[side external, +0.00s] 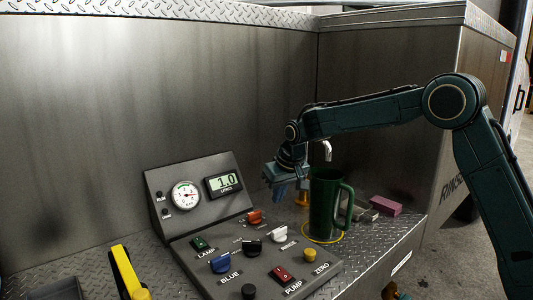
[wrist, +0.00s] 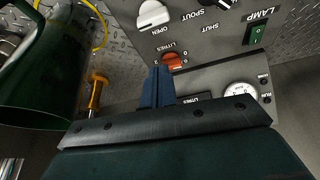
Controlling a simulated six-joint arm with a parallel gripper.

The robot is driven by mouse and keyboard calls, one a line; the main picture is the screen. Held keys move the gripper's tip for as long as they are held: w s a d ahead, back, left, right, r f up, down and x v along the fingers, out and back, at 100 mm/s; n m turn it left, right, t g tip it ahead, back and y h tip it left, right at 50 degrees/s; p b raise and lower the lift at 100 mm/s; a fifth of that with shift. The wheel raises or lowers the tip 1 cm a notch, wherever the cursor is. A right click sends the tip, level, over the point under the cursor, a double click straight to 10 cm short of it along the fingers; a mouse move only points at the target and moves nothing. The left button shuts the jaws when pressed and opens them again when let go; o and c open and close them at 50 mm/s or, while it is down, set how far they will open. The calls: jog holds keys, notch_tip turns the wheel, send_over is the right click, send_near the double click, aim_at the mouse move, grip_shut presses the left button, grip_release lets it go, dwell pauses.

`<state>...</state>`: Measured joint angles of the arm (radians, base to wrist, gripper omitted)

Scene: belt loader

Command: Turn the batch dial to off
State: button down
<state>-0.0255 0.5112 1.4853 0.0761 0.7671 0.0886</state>
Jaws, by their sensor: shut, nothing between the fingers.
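The orange dial (side external: 254,217) sits at the upper part of the sloping control panel, and its pointer setting is too small to read. In the wrist view the orange dial (wrist: 174,61) is marked "LITRES"; I take it to be the batch dial. My gripper (side external: 277,196) is above and to the right of the dial in the side view. In the wrist view my gripper (wrist: 158,70) is shut and empty, its blue fingertips overlapping the dial's left edge in the picture. I cannot tell whether they touch it.
A green mug (side external: 322,207) stands on a yellow ring right of the panel, under a spout (side external: 327,150). A white knob (side external: 279,234), black knob (side external: 252,247) and green lamp switch (side external: 200,244) surround the dial. A display (side external: 224,184) reads 1.0 behind it.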

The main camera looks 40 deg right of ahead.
jog(key=shift+f, duration=0.15)
send_near(261, 219)
jog(key=s+f, duration=0.1)
jog(key=f, duration=0.2)
jog(key=s+f, duration=0.1)
jog(key=shift+s+a+f, duration=0.35)
jog(key=shift+a+f, duration=0.05)
jog(key=shift+w+f, duration=0.25)
jog(key=shift+w, duration=0.05)
jog(key=shift+w+d+r, duration=0.1)
jog(key=shift+w+d, duration=0.05)
jog(key=shift+w, duration=0.75)
jog(key=shift+w+d, duration=0.15)
jog(key=shift+w, duration=0.7)
jog(key=shift+w, duration=0.1)
jog(key=shift+w+d+n, duration=0.2)
jog(key=shift+w+n, duration=0.2)
jog(key=shift+w, duration=0.05)
jog(key=shift+s, duration=0.2)
